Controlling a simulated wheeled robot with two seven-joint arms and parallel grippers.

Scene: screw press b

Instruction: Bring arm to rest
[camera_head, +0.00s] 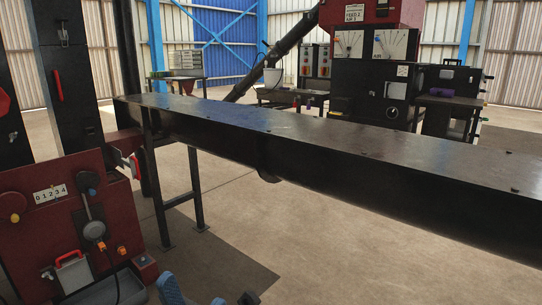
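Neither of my grippers can be made out in the head view. A few blue and dark parts (170,289) poke in at the bottom edge, left of the middle. They are cut off by the frame, and I cannot tell whether they belong to my arms. No fingers and no held object show.
A long dark beam-like housing (330,136) crosses the view at mid height, on a leg frame (197,190). A red machine panel (62,215) with levers and a number plate stands at left. A red and black machine (375,75) stands behind. The floor (330,250) in front is clear.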

